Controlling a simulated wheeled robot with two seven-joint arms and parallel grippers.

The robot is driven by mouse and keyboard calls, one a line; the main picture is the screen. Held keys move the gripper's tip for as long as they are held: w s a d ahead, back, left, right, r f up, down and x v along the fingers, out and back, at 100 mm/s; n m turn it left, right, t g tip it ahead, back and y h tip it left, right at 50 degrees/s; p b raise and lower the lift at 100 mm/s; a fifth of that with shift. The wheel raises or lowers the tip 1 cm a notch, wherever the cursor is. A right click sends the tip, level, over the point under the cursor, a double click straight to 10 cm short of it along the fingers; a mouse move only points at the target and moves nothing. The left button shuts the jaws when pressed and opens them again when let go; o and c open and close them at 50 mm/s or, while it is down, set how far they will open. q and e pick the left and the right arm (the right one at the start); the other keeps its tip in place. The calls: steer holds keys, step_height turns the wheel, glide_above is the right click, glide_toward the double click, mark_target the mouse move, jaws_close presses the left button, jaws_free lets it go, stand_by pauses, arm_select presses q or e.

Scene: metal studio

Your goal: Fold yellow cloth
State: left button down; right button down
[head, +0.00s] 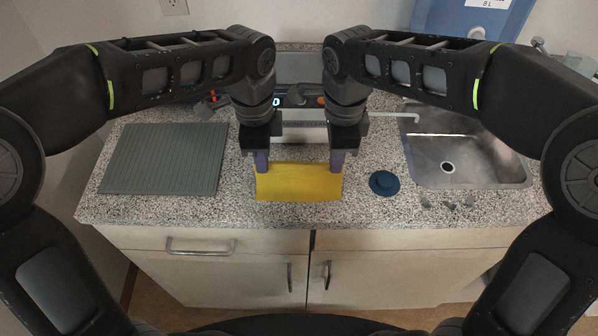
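The yellow cloth (299,184) lies on the speckled counter as a wide, short rectangle near the front middle. I cannot tell how many layers it has. My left gripper (261,164) points down at the cloth's far left corner. My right gripper (337,163) points down at its far right corner. The purple fingers of both overlap the cloth's far edge in the head view. Each pair shows as one narrow strip, so I cannot tell whether the fingers are open or pinching the cloth. The grippers' bodies hide what is directly behind the corners.
A grey-green ribbed mat (163,158) lies on the left of the speckled counter (240,212). A round blue object (384,183) sits right of the cloth, before the steel sink (465,155). Small grey pieces (448,205) lie at the sink's front. A device with a lit display stands behind.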

arm_select(q)
steer(key=shift+r, duration=0.35)
arm_select(e)
steer(key=shift+r, duration=0.3)
